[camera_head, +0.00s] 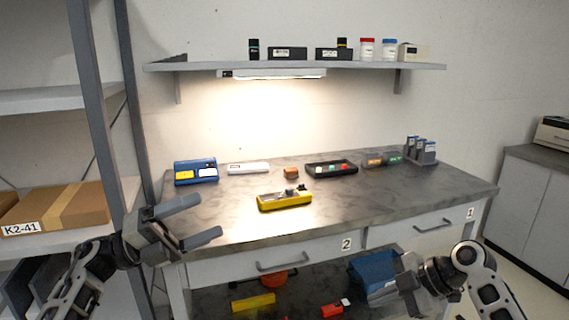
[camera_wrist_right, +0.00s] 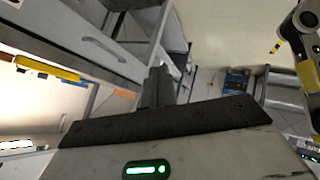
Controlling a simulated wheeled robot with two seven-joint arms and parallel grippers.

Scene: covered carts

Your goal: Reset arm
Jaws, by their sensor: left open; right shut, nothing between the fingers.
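My left gripper (camera_head: 209,216) is open and empty. Its two fingers point right, in front of the workbench's (camera_head: 235,215) left front corner. My right gripper (camera_head: 400,275) is low in front of the bench, near the lower right of the head view, shut with nothing held. In the right wrist view its dark fingers (camera_wrist_right: 157,88) are together. A yellow device (camera_head: 285,201) lies near the bench's front edge, apart from both grippers.
On the bench are a blue case (camera_head: 196,171), a dark tray (camera_head: 331,169) and a grey holder (camera_head: 421,150). Drawers (camera_head: 430,229) are closed. A blue bin (camera_head: 373,270) sits below. A shelving rack with a cardboard box (camera_head: 60,209) stands left. Open floor lies right.

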